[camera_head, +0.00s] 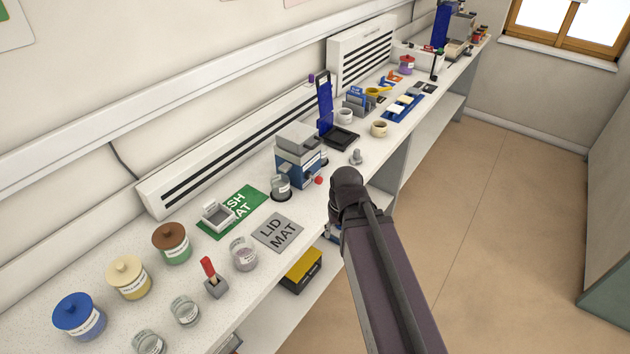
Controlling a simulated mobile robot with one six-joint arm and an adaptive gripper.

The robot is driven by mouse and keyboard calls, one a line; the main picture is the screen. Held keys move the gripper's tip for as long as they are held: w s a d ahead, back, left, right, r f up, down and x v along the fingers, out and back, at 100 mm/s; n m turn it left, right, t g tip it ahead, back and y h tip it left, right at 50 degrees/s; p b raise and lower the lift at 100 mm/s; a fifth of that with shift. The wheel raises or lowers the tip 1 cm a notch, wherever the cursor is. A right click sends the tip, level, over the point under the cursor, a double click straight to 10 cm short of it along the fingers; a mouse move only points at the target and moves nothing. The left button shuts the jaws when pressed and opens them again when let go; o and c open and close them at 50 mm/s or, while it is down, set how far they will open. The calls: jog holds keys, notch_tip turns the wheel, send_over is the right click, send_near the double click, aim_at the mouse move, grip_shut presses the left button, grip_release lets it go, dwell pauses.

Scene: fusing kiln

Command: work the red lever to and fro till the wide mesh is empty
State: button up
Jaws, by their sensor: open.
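A blue and grey machine (298,155) stands on the bench, with a glass jar (280,188) at its front left. A small red knob (318,180) shows at the machine's lower right; it may be the red lever's end. A small light-grey framed piece (217,215) sits on a green mat (240,208) lettered "SH" and "AT". I cannot tell whether this piece is the wide mesh, or whether any mesh holds grains. My arm reaches up from the bottom right, in front of the bench edge. My gripper's fingers are not visible, hidden behind the arm.
A grey lid mat (278,232) lies before the green mat. Lidded jars in blue (79,315), cream (128,277) and brown (172,243) stand at left. A red-handled tool (209,270) stands in a grey block. A black tray (341,138) lies beyond the machine. Floor at right is clear.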

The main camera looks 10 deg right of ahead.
jog(key=w+a+f+m+t+y+b, duration=0.2)
jog(key=w+f+m+y+b, duration=0.2)
jog(key=f+b, duration=0.15)
jog(key=m+t+y+b, duration=0.8)
jog(key=m+t+b, duration=0.3)
jog(key=m+b, duration=0.65)
send_near(317, 179)
jog(key=s+d, duration=0.1)
jog(key=d, duration=0.1)
jog(key=shift+f+m+p, duration=0.2)
jog(key=shift+m+p, duration=0.05)
jog(key=shift+p, duration=0.05)
jog(key=shift+a, duration=0.15)
jog(key=x, duration=1.3)
jog(key=shift+w+a+f, duration=0.2)
jog(key=shift+w, duration=0.05)
